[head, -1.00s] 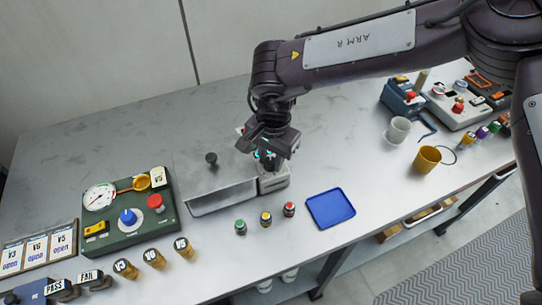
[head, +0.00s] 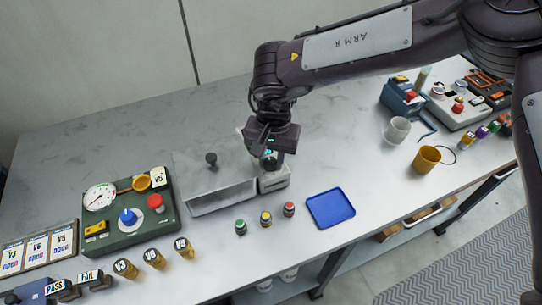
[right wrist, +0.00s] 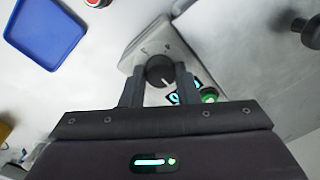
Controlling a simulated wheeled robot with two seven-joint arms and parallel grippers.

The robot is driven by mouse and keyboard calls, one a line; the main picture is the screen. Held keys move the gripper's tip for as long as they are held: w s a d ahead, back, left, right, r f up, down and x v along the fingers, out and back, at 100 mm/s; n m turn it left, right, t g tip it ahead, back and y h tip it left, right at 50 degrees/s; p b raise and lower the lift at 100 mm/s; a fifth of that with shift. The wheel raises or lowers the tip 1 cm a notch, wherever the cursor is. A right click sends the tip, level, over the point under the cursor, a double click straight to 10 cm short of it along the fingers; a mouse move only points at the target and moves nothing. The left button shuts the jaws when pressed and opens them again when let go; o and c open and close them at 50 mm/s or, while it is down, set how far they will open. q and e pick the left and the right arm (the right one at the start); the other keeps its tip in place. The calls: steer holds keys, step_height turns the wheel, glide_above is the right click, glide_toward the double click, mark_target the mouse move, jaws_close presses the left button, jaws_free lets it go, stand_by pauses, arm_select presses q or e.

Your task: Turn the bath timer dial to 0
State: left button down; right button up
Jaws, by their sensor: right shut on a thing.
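The bath timer dial (right wrist: 160,70) is a dark round knob with a white pointer line, on the sloped pale face of the timer box (right wrist: 150,42). In the right wrist view the two fingers of my right gripper (right wrist: 160,78) are on either side of the dial and shut on it. A cyan display (right wrist: 184,95) and a green button (right wrist: 209,95) are beside the dial, partly covered by the gripper. In the head view the gripper (head: 270,163) is over the timer box (head: 274,182) and hides most of the dial. The scale's digits are too small to read.
The metal bath (head: 222,195) with a black-knobbed lid (head: 211,159) stands left of the timer box. Several small capped vials and a blue tray (head: 330,208) lie in front. A green gauge panel (head: 128,240) is at left; cups and instruments are at right.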

mark_target(272, 162)
steer(key=o, duration=0.7)
step_height(272, 162, up, 8)
steer(key=shift+d+f+b, duration=0.1)
steer(key=shift+d+b, duration=0.05)
steer(key=shift+b, duration=0.5)
steer(key=shift+s, duration=0.15)
